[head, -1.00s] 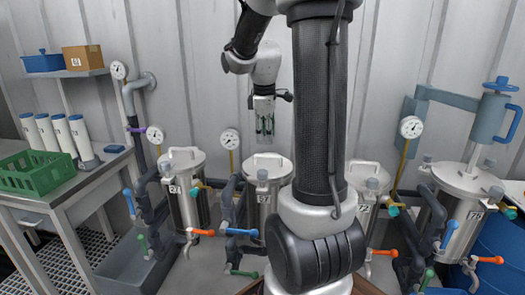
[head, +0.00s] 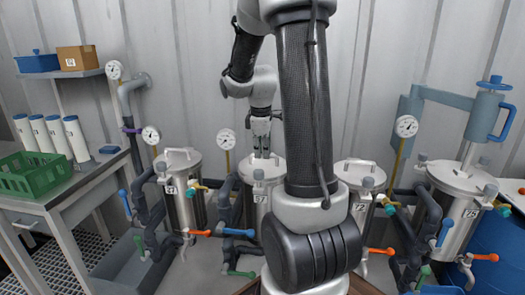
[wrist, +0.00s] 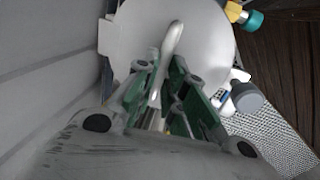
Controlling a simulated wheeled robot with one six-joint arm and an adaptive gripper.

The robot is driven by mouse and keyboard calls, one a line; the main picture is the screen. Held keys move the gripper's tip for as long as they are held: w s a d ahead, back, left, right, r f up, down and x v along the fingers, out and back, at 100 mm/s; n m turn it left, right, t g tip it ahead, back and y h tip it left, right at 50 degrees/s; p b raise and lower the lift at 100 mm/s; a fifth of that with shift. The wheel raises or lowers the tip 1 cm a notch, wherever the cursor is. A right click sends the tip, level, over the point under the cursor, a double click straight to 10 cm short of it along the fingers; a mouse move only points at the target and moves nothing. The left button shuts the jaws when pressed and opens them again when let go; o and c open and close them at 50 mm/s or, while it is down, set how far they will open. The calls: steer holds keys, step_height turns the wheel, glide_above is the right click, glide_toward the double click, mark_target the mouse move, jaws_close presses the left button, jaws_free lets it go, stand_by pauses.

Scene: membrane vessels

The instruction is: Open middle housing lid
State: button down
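The metal housing under my gripper (head: 262,146) is an upright steel vessel (head: 258,205) with a round pale lid (head: 273,165) that is shut. In the wrist view, the lid (wrist: 140,35) fills the upper middle, with a bar handle (wrist: 173,38) across it. My gripper (wrist: 172,72) is low over the lid, with one green-padded finger on each side of the handle. The fingers stand apart and look open. I cannot tell whether they touch the handle. My arm hides part of the housing's right side in the head view.
Similar lidded vessels stand to the left (head: 182,205), right (head: 358,178) and far right (head: 455,215). Gauges (head: 226,141), pipes and coloured valve handles (head: 238,232) crowd between them. A table with a green crate (head: 35,175) stands at the left. A corrugated wall is close behind.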

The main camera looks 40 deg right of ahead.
steer(key=shift+w+r, duration=0.1)
steer(key=shift+w+d+r+g+y, duration=0.6)
steer(key=shift+d+r+y, duration=0.1)
steer(key=shift+r, duration=0.15)
steer(key=w+d+g+y, duration=0.4)
steer(key=w+d+y, duration=0.1)
steer(key=w+d, duration=0.5)
steer(key=shift+w+d+r+g, duration=0.2)
steer(key=shift+d+g, duration=0.2)
steer(key=shift+d, duration=0.5)
steer(key=c, duration=1.5)
jaws_free()
steer(key=shift+r, duration=0.1)
